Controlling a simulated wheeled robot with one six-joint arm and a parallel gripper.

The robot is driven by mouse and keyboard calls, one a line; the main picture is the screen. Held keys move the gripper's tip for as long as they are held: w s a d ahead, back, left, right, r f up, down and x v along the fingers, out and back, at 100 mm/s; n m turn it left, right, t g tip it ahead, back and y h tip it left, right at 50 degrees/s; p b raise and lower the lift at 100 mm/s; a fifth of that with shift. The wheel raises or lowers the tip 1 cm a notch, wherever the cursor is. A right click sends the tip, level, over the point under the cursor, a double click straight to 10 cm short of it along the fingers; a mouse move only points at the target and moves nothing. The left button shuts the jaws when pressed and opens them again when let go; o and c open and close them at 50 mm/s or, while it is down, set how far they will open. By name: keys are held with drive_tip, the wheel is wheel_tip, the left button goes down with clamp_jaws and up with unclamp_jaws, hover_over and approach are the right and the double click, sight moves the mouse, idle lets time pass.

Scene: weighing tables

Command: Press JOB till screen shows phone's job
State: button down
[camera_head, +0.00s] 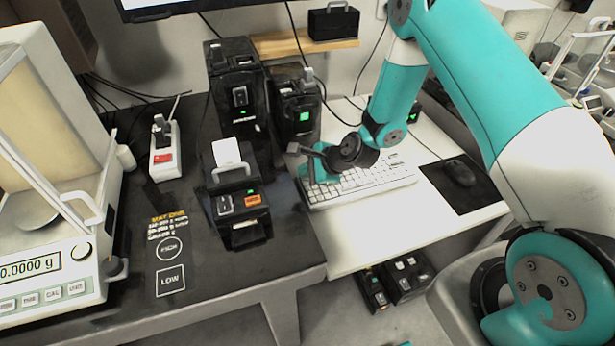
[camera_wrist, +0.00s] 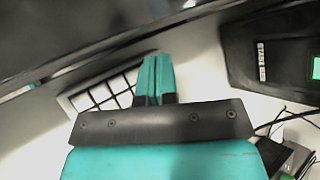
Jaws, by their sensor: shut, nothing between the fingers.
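My gripper (camera_head: 312,178) is low over the left end of the white keyboard (camera_head: 375,183), beside the black devices. In the wrist view its two teal fingers (camera_wrist: 153,78) are together and empty, with keyboard keys (camera_wrist: 105,94) beside and below them. Whether the fingertips touch a key, I cannot tell. The monitor (camera_head: 150,8) shows only its lower edge at the top of the head view, so its content is out of sight. I cannot make out a JOB marking or a phone.
A label printer (camera_head: 241,220) with an orange button stands left of the keyboard. A balance (camera_head: 45,265) reading 0.0000 g is at left. A mouse (camera_head: 460,172) lies right. The white desk (camera_head: 370,235) before the keyboard is clear.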

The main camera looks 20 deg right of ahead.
sight(306, 179)
drive_tip(key=shift+f, duration=0.2)
drive_tip(key=shift+r, duration=0.1)
idle(0.4)
drive_tip(key=shift+r+p, duration=0.6)
drive_tip(key=shift+r, duration=0.1)
drive_tip(key=shift+r, duration=0.1)
drive_tip(key=shift+r+p, duration=2)
drive_tip(key=shift+r, duration=0.4)
